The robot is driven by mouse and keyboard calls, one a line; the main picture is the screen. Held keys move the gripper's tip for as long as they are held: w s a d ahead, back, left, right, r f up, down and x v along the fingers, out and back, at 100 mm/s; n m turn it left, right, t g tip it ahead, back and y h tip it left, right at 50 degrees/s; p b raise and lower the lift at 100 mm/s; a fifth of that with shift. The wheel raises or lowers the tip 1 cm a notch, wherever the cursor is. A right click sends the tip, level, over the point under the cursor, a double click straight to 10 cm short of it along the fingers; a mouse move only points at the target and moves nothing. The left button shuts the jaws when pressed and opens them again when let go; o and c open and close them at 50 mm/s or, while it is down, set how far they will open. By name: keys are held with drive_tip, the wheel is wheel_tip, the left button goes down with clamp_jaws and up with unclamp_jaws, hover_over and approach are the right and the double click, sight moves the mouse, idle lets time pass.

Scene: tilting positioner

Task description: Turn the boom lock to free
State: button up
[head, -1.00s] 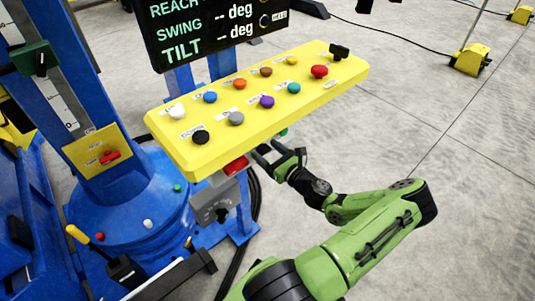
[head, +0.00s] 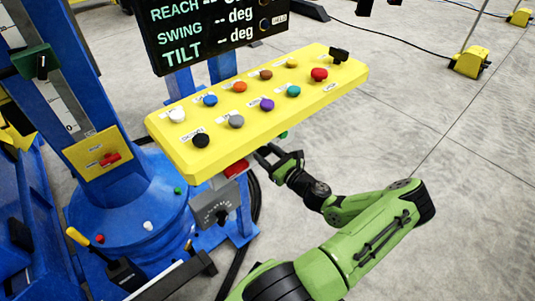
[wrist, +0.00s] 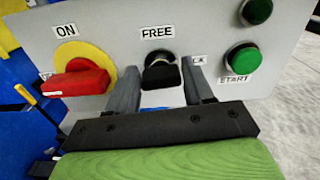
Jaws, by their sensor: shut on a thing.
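The boom lock is a black knob (wrist: 160,74) on a grey panel (wrist: 205,30), under a FREE label, with a partly hidden label to its right. In the wrist view my gripper (wrist: 161,92) has one finger on each side of the knob, and it is shut on it. The exact pointing of the knob is hard to tell, as its lower part is close to the fingers. In the head view my gripper (head: 267,158) is at the right underside of the yellow console (head: 225,150), which hides the knob.
On the same panel, a red rotary handle (wrist: 78,78) on a yellow disc is left of the knob, by an ON label. A green START button (wrist: 243,59) is to the right. The console top carries several coloured buttons. Open floor (head: 400,120) lies to the right.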

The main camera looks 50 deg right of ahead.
drive_tip(key=n, duration=0.4)
drive_tip(key=shift+a+p, duration=0.1)
drive_tip(key=shift+p, duration=0.25)
drive_tip(key=n, duration=0.4)
drive_tip(key=shift+f+n, duration=0.15)
drive_tip(key=shift+n, duration=0.15)
drive_tip(key=n+b, duration=0.1)
drive_tip(key=n, duration=0.3)
drive_tip(key=shift+a+f, duration=0.1)
drive_tip(key=shift+f, duration=0.05)
drive_tip(key=shift+n+b, duration=0.65)
drive_tip(key=shift+n, duration=1.55)
drive_tip(key=o, duration=1)
drive_tip(key=shift+c, duration=0.2)
drive_tip(key=p+v, duration=0.3)
drive_tip(key=v, duration=1.2)
drive_tip(key=shift+s, duration=0.4)
